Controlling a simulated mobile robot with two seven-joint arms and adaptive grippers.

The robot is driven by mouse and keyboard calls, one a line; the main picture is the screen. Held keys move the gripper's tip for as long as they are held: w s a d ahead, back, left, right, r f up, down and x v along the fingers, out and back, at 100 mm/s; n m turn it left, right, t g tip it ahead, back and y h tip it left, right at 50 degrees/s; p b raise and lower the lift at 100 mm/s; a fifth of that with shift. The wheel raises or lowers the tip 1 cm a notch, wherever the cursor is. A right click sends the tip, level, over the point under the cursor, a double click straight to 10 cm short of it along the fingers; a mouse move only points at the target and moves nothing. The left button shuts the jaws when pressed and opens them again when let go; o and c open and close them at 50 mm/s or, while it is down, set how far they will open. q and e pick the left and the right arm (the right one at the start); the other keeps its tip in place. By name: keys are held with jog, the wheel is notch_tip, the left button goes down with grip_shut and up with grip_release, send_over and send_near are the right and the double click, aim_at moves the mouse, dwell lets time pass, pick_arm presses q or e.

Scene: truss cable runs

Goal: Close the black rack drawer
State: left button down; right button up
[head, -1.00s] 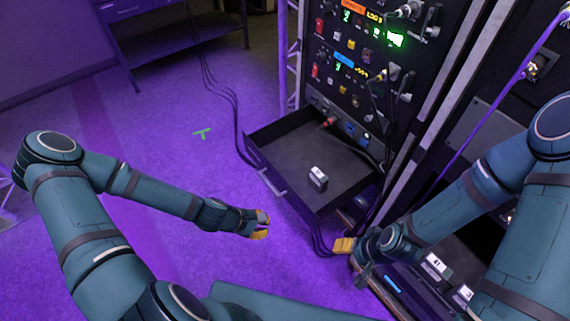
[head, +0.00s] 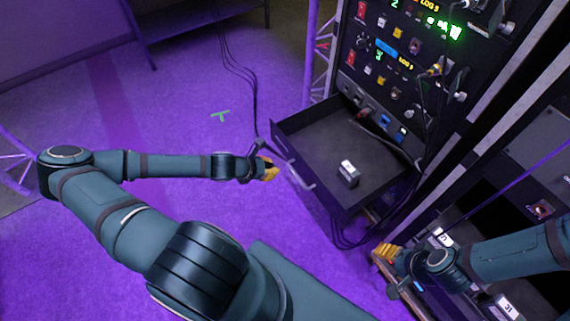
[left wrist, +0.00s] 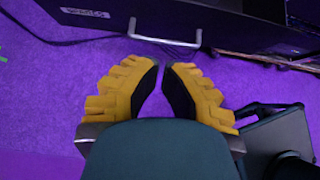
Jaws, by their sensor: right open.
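The black rack drawer (head: 325,145) stands pulled out of the rack in the head view. Its grey bar handle (head: 300,180) is on the front panel; the handle also shows in the left wrist view (left wrist: 165,41). A small dark box with a white label (head: 348,173) is inside the drawer. My left gripper (head: 275,170) is just left of the drawer front, apart from the handle. In the left wrist view its yellow fingertips (left wrist: 162,67) are close together with a narrow gap and nothing between them. My right gripper (head: 382,251) is open at the lower right, below the drawer.
The rack face (head: 415,65) with lit displays and plugged cables rises behind the drawer. Black cables (head: 345,243) hang under the drawer, and others lie on the floor beyond it. A bench (head: 205,30) stands at the back. The purple floor left of the drawer is mostly clear.

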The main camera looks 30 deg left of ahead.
aim_at(303, 164)
pick_arm(q)
jog(key=b+x, duration=0.1)
jog(key=x, duration=0.2)
jog(key=r+b+x, duration=0.1)
jog(key=x, duration=0.3)
jog(key=w+b+x, duration=0.1)
jog(key=x, duration=0.3)
jog(key=shift+d+r, duration=0.1)
jog(key=shift+d, duration=0.2)
jog(key=shift+w+d, duration=0.2)
jog(key=shift+w, duration=0.4)
pick_arm(e)
jog(key=f, duration=0.3)
jog(key=shift+w+f, duration=0.25)
jog(key=shift+w, duration=0.15)
